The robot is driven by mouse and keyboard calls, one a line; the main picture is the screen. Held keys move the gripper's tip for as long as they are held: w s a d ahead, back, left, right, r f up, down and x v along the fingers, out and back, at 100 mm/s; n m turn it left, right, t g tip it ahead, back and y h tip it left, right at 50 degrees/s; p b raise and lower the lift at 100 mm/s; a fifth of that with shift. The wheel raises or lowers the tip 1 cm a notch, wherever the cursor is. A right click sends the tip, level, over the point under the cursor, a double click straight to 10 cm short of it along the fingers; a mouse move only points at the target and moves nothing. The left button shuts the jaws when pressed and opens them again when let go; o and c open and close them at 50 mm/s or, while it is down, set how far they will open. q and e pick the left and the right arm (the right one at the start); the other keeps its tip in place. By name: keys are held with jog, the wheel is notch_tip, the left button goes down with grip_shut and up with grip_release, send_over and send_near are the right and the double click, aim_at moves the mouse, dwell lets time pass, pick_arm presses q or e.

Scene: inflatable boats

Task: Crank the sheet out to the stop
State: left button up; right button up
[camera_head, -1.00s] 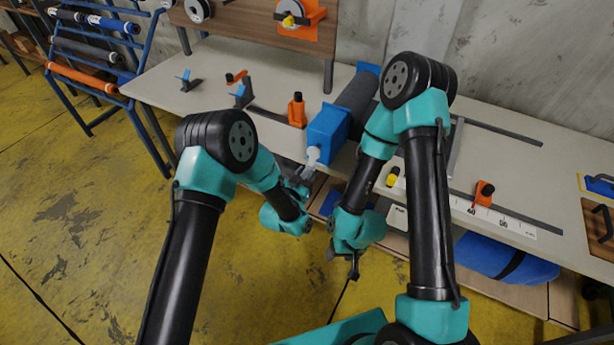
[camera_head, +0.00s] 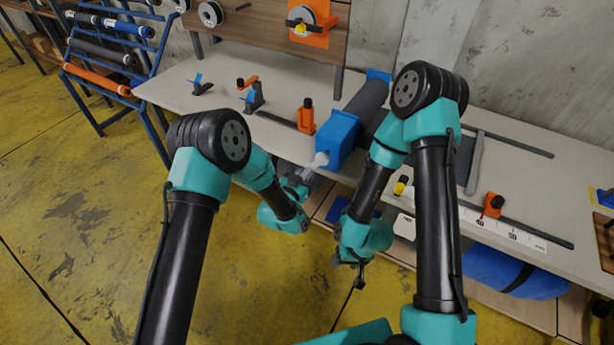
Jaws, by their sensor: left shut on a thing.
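A blue winder box (camera_head: 337,137) stands at the table's front edge, with a dark roll of sheet (camera_head: 364,103) running back from it. A pale crank shaft (camera_head: 319,161) sticks out of the box toward me. My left gripper (camera_head: 300,181) is at the outer end of this shaft, shut on the crank; its grip is small and partly hidden. My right gripper (camera_head: 357,272) hangs in front of the table, pointing down, apart from the crank; I cannot tell its opening. My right arm hides part of the roll and the table behind it. No loose sheet is clearly visible.
An orange block (camera_head: 307,117) stands left of the winder. An orange slider (camera_head: 493,205) sits by a white scale (camera_head: 505,231) on the right. A blue bundle (camera_head: 510,272) lies under the table.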

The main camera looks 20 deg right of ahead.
pick_arm(q)
jog(key=shift+w+a+r, duration=0.45)
jog(key=shift+w+a, duration=0.05)
jog(key=shift+a, duration=0.1)
jog(key=shift+w+a+r, duration=0.35)
jog(key=shift+w+r, duration=0.05)
jog(key=shift+r, duration=0.3)
jog(key=o, duration=1.5)
jog(key=shift+f, duration=0.1)
jog(key=shift+s, duration=0.15)
jog(key=v, duration=0.8)
jog(key=shift+s+a, duration=0.25)
jog(key=shift+a, duration=0.05)
